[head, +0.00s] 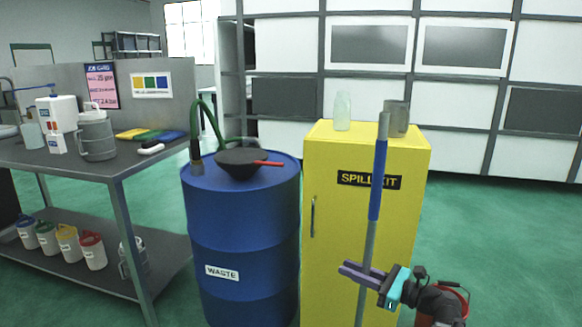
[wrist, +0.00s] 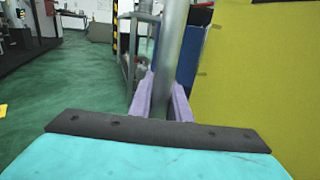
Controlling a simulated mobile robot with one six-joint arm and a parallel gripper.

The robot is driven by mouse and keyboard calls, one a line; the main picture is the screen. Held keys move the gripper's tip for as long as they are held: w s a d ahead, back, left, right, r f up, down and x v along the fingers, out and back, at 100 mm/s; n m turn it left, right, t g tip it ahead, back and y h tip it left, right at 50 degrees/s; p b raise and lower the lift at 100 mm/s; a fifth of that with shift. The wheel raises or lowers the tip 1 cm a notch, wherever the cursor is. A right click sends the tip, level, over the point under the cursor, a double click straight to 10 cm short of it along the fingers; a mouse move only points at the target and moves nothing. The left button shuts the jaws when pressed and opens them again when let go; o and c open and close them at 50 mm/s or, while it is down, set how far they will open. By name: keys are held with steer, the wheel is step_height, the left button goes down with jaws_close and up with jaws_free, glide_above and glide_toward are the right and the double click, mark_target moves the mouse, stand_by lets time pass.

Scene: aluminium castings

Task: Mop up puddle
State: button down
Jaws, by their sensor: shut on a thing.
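My gripper (head: 362,274) is shut on a long upright pole, the mop handle (head: 368,250), which is grey with a blue grip section near its top. In the wrist view the handle (wrist: 171,50) stands between the two purple fingers of my gripper (wrist: 162,98). The handle leans slightly, its top to the right, in front of the yellow spill kit cabinet (head: 330,225). Its lower end is cut off by the bottom of the head view, so the mop head is hidden. No puddle shows in either view.
A blue waste drum (head: 240,240) with a black funnel (head: 240,162) on top stands left of the cabinet. A grey workbench (head: 75,172) is at the left. A red bucket (head: 457,296) shows partly behind my arm. Green floor (head: 500,240) is open at the right.

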steer(key=shift+r+p, duration=0.4)
steer(key=shift+r, duration=0.1)
step_height(320, 180, up, 15)
steer(key=p, duration=2.2)
steer(key=shift+f, duration=0.15)
steer(key=shift+a, duration=0.1)
